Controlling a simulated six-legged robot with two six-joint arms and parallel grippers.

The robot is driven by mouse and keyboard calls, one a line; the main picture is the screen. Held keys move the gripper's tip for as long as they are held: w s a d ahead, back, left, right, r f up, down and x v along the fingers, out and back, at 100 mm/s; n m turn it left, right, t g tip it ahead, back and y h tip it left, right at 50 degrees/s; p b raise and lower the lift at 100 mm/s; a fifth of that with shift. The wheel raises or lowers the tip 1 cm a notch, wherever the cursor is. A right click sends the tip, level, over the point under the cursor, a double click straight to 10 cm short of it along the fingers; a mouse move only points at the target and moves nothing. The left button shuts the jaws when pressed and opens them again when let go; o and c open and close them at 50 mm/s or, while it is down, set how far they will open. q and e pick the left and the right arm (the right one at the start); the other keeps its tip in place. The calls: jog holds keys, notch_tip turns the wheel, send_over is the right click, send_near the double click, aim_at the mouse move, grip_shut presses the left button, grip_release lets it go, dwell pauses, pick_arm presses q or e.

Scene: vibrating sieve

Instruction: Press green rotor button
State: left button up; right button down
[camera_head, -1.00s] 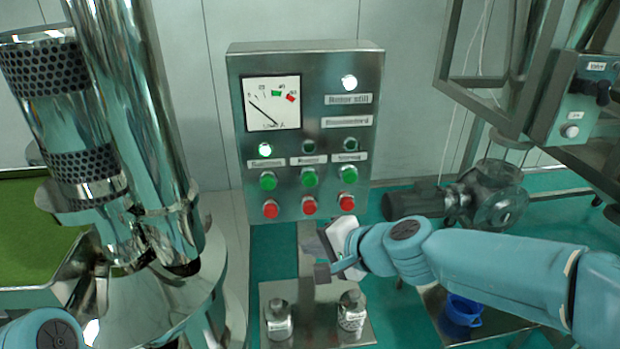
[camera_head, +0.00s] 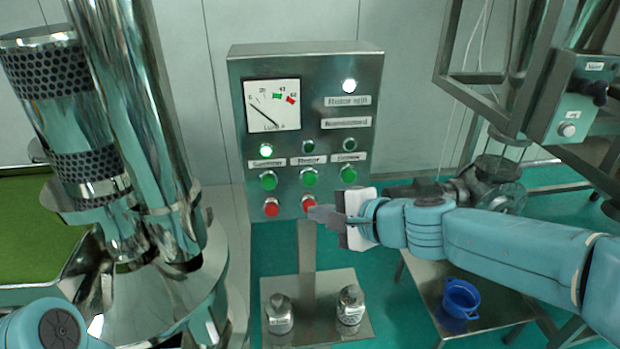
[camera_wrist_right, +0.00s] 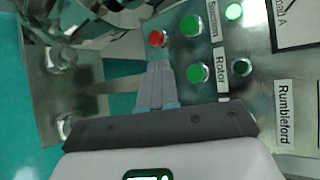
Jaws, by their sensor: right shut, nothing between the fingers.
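The green rotor button (camera_head: 309,176) is the middle one in the row of green buttons on the steel control panel (camera_head: 360,105). It also shows in the right wrist view (camera_wrist_right: 197,73), next to the "Rotor" label. My right gripper (camera_head: 314,212) is shut and empty. Its fingertips are just below the green rotor button and partly cover the middle red button (camera_head: 308,201). In the wrist view the closed fingers (camera_wrist_right: 157,72) appear beside the green rotor button, apart from it in the picture. I cannot tell their distance from the panel. My left gripper is out of view.
Green buttons stand on both sides, at left (camera_head: 268,180) and right (camera_head: 348,174). A red button (camera_head: 271,207) is at lower left. The dial (camera_head: 272,105) is above. A shiny steel machine (camera_head: 130,140) stands left; a blue pot (camera_head: 460,298) is lower right.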

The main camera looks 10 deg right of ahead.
aim_at(310, 179)
jog(key=w+p, duration=0.2)
jog(key=w, duration=0.4)
jog(key=shift+w, duration=0.3)
dwell(1.8)
jog(key=shift+w, duration=0.4)
jog(key=shift+w+p, duration=0.5)
dwell(0.6)
jog(key=shift+s+b, duration=0.7)
jog(key=shift+s, duration=0.25)
